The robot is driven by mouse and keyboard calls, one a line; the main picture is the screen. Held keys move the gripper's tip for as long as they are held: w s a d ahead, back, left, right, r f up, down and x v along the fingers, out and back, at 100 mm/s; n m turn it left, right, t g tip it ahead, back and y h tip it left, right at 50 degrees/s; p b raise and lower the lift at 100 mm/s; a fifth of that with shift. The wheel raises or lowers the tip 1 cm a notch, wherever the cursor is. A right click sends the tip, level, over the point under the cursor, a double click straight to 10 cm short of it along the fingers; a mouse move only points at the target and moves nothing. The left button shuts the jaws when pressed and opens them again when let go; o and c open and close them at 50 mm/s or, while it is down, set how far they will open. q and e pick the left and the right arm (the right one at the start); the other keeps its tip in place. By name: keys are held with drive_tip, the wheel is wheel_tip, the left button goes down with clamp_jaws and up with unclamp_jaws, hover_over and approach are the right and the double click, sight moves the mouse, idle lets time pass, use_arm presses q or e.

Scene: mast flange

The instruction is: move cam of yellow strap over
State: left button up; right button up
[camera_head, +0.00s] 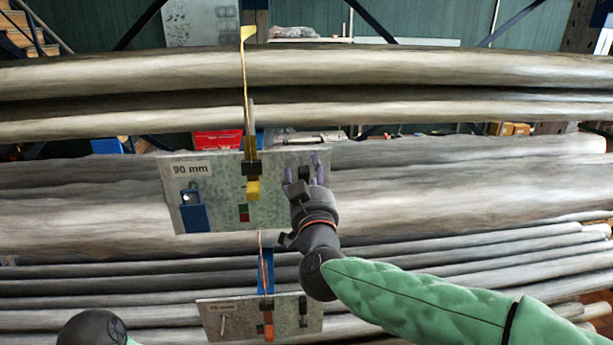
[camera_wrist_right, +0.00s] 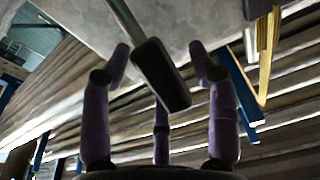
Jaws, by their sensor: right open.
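The yellow strap (camera_head: 246,85) runs down over the upper logs to a dark buckle with a yellow cam (camera_head: 253,188) on the grey "90 mm" plate (camera_head: 220,170). The strap's bent yellow end stands at the top. My right gripper (camera_head: 305,178) is open at the plate's right part, to the right of the cam and apart from it. In the right wrist view, a black grip on a metal rod (camera_wrist_right: 162,75) lies between the open purple fingers; I cannot tell whether they touch it. A yellow part (camera_wrist_right: 268,55) shows at right there. My left gripper is not in view.
A blue lock-like part (camera_head: 193,212) sits on the plate's left side. A lower plate (camera_head: 240,318) carries an orange strap part (camera_head: 268,325). Long logs (camera_head: 450,190) fill the space behind. A red box (camera_head: 217,140) shows behind the plate.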

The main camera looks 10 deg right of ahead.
drive_tip(key=s+f, duration=0.2)
drive_tip(key=s, duration=0.9)
drive_tip(key=shift+s, duration=0.4)
drive_tip(key=c, duration=0.5)
drive_tip(key=shift+f+n, duration=0.15)
drive_tip(key=shift+n, duration=0.15)
drive_tip(key=c, duration=0.5)
drive_tip(key=shift+s+f+n+b, duration=0.25)
drive_tip(key=shift+n+b, duration=0.15)
drive_tip(key=shift+n, duration=0.2)
clamp_jaws()
drive_tip(key=s+f+n+t+b, duration=0.3)
drive_tip(key=s+f+n+b, duration=0.15)
drive_tip(key=n, duration=1.15)
drive_tip(key=p+x, duration=0.2)
drive_tip(key=x, duration=1.2)
drive_tip(key=shift+a, duration=0.25)
